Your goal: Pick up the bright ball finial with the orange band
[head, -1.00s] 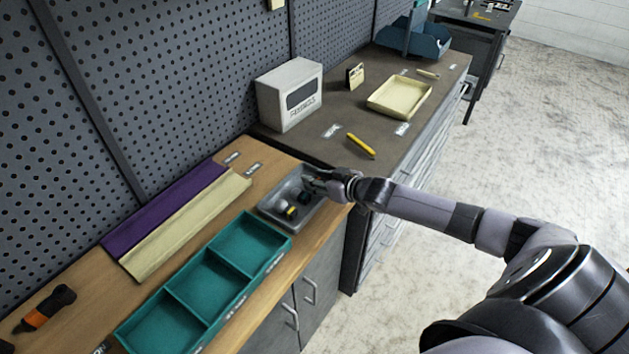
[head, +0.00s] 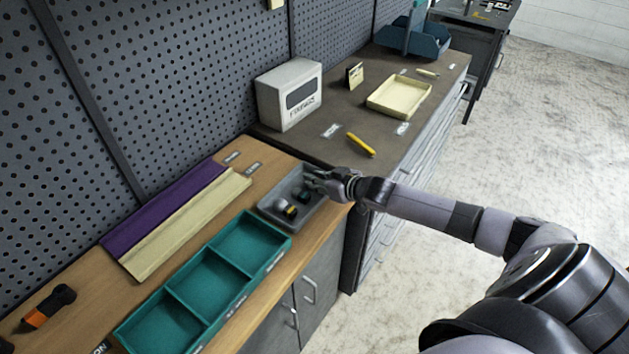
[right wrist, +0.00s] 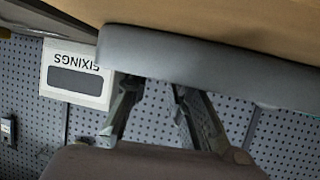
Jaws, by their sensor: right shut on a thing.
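A grey tray (head: 268,214) stands at the far right end of the wooden bench, with a few small finials in it. One is a pale ball (head: 281,203), with a yellow-orange band (head: 291,211) beside it. A dark piece (head: 304,196) lies closer to my right gripper. My right gripper (head: 315,181) reaches into the tray's right end and is shut on a small finial that is mostly hidden; I cannot tell its colours. In the right wrist view the grey tray wall (right wrist: 190,60) hides the fingertips (right wrist: 158,84). My left gripper is out of view.
A teal three-compartment tray (head: 210,275) lies left of the grey tray, with purple (head: 165,205) and cream (head: 185,225) strips behind. A FIXINGS box (head: 290,95), yellow marker (head: 361,144) and cream tray (head: 399,97) stand on the dark bench. A pegboard (head: 170,80) rises behind.

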